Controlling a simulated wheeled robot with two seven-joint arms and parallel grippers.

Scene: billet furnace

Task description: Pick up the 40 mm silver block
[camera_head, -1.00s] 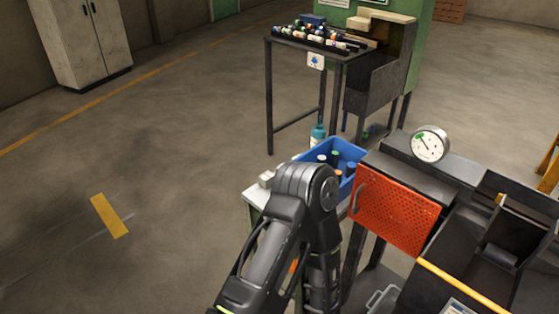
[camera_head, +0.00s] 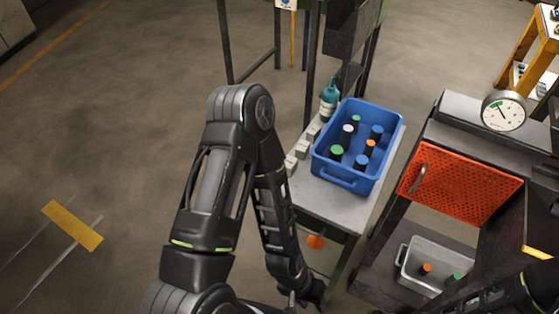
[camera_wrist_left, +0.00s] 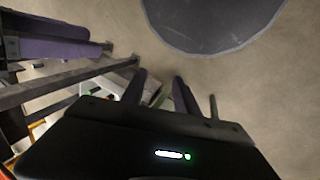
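Several small silver-grey blocks stand in a row on the table along the left side of the blue bin: one at the back (camera_head: 313,132), one in the middle (camera_head: 302,148) and one at the front (camera_head: 291,164). I cannot tell their sizes, so I cannot say which is the 40 mm one. My left gripper (camera_head: 308,298) hangs low at the bottom of the head view, in front of and below the table. In the left wrist view its two fingers (camera_wrist_left: 160,88) are apart with no block between them. My right gripper does not show.
The blue bin (camera_head: 322,170) holds several dark cylinders with coloured tops on the light table (camera_head: 335,207). A teal bottle (camera_head: 329,98) stands behind the blocks. To the right are an orange perforated door (camera_head: 465,180), a gauge (camera_head: 503,111) and a grey tray (camera_head: 410,262). Floor at left is clear.

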